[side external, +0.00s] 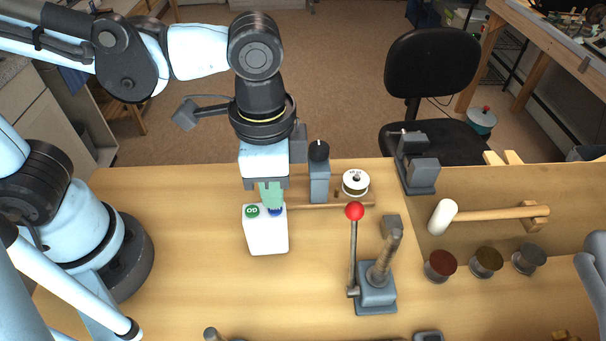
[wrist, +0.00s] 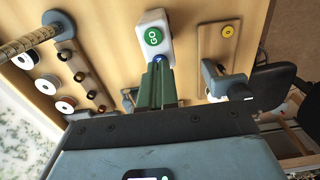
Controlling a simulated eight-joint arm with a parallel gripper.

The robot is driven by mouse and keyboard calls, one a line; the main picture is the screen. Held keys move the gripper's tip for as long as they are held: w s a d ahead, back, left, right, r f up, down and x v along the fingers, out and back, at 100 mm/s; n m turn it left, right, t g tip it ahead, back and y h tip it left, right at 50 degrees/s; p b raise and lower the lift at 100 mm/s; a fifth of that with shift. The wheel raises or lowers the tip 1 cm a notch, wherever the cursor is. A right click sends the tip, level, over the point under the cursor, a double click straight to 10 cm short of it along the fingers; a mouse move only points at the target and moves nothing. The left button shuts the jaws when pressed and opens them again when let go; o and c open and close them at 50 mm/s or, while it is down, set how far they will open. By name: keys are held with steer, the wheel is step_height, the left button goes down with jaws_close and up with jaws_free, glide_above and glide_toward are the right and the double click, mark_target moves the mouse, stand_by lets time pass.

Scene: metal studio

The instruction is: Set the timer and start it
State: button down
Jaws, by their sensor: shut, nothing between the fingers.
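The timer is a white box (side external: 266,238) on the bench with a green button (side external: 252,211) on the left of its top and a blue button (side external: 275,212) on the right. In the wrist view, the green button (wrist: 153,36) reads GO, and the blue button (wrist: 158,58) shows just beyond my fingertips. My gripper (side external: 271,205) is shut and empty, pointing down at the blue button and partly covering it. The shut fingers also show in the wrist view (wrist: 158,68). Whether the tips touch the button, I cannot tell. No display shows on the timer.
A grey block with a black knob (side external: 319,172) and a white spool (side external: 355,182) stand right of the timer. A red-knobbed lever (side external: 355,211) rises farther right. A white-headed mallet (side external: 442,217) and several spools lie beyond. The bench left of the timer is clear.

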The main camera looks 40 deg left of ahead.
steer(key=shift+f, duration=0.65)
steer(key=shift+f, duration=0.1)
steer(key=shift+f, duration=0.75)
steer(key=shift+r, duration=0.15)
step_height(320, 180, up, 9)
steer(key=shift+w, duration=0.15)
steer(key=shift+d, duration=0.1)
stand_by(0.5)
